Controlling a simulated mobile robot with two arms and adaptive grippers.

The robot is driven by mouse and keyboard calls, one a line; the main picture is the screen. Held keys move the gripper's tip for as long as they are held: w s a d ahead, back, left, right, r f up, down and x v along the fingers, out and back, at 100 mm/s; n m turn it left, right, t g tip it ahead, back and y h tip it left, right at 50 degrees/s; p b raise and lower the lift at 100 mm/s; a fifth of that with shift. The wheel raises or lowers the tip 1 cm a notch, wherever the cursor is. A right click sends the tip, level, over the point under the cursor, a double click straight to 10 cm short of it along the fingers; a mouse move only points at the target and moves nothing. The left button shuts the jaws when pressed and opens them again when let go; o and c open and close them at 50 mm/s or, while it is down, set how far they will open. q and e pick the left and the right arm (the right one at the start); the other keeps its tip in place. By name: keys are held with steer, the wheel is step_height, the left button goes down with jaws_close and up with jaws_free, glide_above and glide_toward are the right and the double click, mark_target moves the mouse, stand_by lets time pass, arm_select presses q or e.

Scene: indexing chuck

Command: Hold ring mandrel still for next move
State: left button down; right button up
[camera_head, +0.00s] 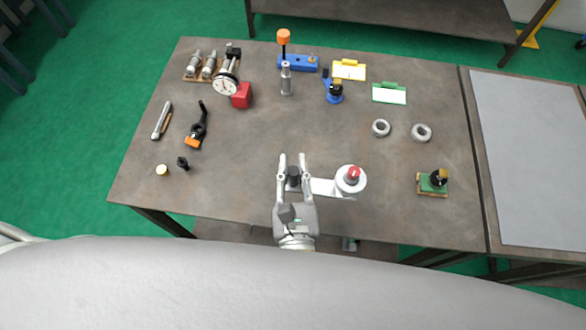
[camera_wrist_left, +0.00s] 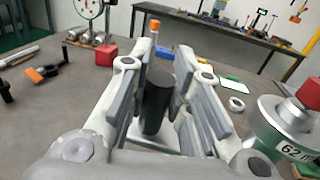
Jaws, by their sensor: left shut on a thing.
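My left gripper (camera_head: 292,160) reaches over the front edge of the table. Its fingers are closed on an upright dark cylindrical grip, which also shows between the fingers in the left wrist view (camera_wrist_left: 157,100). A pale flat bar runs from under this grip to a silver round body with a red top (camera_head: 350,178). I take this joined piece to be the ring mandrel. In the left wrist view, the silver body (camera_wrist_left: 285,130) stands right of the fingers and bears "62 m", cut off by the frame edge. My right gripper is not in view.
Two grey rings (camera_head: 381,128) (camera_head: 421,132) lie back right of the mandrel. A green block with a dark knob (camera_head: 434,185) is at right. A dial gauge (camera_head: 226,86), a red block (camera_head: 241,97) and a clamp tool (camera_head: 197,127) are at left. The table middle is clear.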

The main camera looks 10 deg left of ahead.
arm_select(q)
steer(key=shift+w+a+f+b, duration=0.15)
steer(key=shift+w+f+b, duration=0.4)
steer(key=shift+w+f, duration=0.8)
steer(key=shift+w, duration=0.15)
steer(key=w+f+b, duration=0.3)
steer(key=w+f, duration=0.2)
steer(key=shift+a, duration=0.35)
stand_by(1.6)
steer(key=shift+w+f+b, duration=0.2)
steer(key=shift+w+b, duration=0.15)
steer(key=shift+b, duration=0.05)
steer(key=shift+w+a+f+b, duration=0.2)
steer(key=shift+w+f+b, duration=1.1)
steer(key=shift+w+f, duration=0.4)
steer(key=shift+f, duration=0.1)
stand_by(1.1)
